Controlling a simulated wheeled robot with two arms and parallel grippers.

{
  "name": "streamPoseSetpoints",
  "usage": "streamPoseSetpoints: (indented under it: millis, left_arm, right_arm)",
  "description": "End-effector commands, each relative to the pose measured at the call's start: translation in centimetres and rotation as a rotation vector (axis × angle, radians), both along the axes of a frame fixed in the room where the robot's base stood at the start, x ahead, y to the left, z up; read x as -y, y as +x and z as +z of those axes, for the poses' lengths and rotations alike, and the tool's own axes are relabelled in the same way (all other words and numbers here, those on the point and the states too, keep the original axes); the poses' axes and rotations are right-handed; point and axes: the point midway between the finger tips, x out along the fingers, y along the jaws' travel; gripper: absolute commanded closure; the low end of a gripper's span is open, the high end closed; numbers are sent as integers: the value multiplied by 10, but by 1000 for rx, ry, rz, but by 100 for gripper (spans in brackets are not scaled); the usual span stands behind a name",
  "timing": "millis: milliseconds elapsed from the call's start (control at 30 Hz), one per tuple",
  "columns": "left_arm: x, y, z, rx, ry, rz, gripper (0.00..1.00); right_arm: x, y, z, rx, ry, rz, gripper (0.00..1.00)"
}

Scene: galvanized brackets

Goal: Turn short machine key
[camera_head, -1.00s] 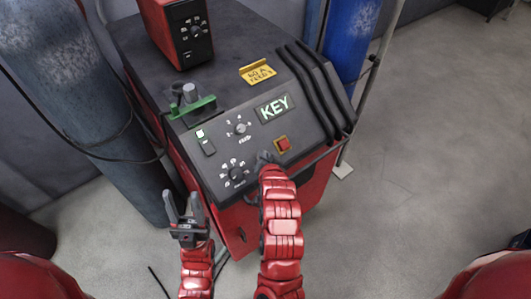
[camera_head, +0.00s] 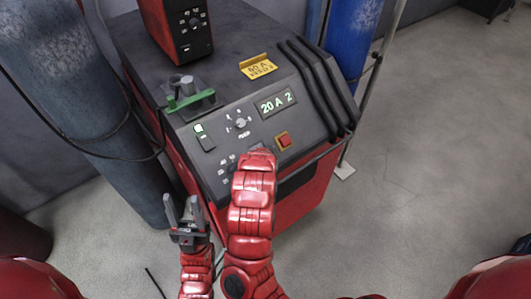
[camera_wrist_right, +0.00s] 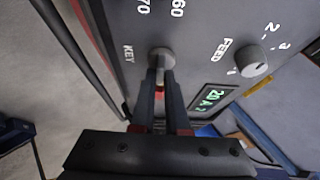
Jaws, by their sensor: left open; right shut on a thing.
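The red and dark grey machine (camera_head: 230,90) stands in the middle of the head view. In the right wrist view the machine key (camera_wrist_right: 161,58) is a small round grey piece beside the printed word KEY. My right gripper (camera_wrist_right: 161,80) is shut on it, with both fingers against its sides. In the head view my right arm hides the key and the fingertips. My left gripper (camera_head: 184,212) is open and empty, in front of the machine's left side.
Gas cylinders stand left (camera_head: 65,85) and right (camera_head: 352,45).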

Motion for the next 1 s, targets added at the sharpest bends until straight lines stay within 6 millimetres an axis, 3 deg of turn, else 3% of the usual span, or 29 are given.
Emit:
streamPoseSetpoints:
  millis: [400, 433, 600, 867, 1000]
  left_arm:
    - [0, 0, -1, 0, 0, 0, 50]
    - [0, 0, -1, 0, 0, 0, 50]
    - [0, 0, -1, 0, 0, 0, 50]
    - [0, 0, 0, 0, 0, 0, 50]
    - [0, 0, 10, 0, 0, 0, 50]
  right_arm:
    - [0, 0, -1, -4, 4, -5, 100]
    - [0, 0, -1, -4, 4, -5, 86]
    - [0, 0, 0, -4, 4, -5, 57]
    - [0, 0, 0, -3, 3, -5, 57]
    - [-2, -6, 9, -3, 3, -2, 57]
